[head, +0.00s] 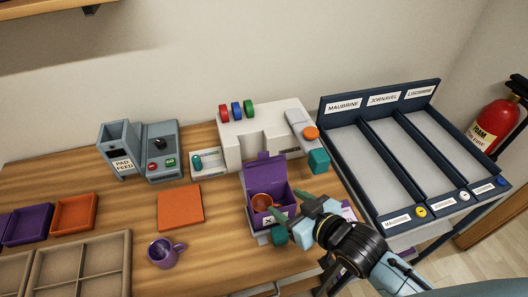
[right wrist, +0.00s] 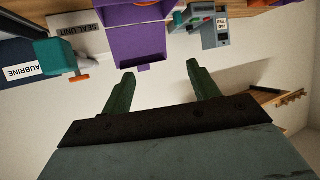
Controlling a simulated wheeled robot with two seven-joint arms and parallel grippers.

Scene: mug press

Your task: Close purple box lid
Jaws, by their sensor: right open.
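The purple box (head: 291,204) stands on the wooden table in the head view with its lid (head: 264,170) raised at the back. An orange mug (head: 264,201) sits inside it. My right gripper (head: 285,202) is open and empty, over the box's right front part and in front of the raised lid. In the right wrist view, the lid (right wrist: 140,43) with its small tab lies beyond the open fingers (right wrist: 160,69), apart from them. Part of the box's front is hidden by my right gripper. My left gripper is not in view.
A white sealing machine (head: 255,125) with teal and orange parts stands behind the box. A grey pad feeder (head: 119,147), an orange pad (head: 180,207) and a purple mug (head: 162,252) are to the left. A labelled three-lane rack (head: 385,150) stands to the right.

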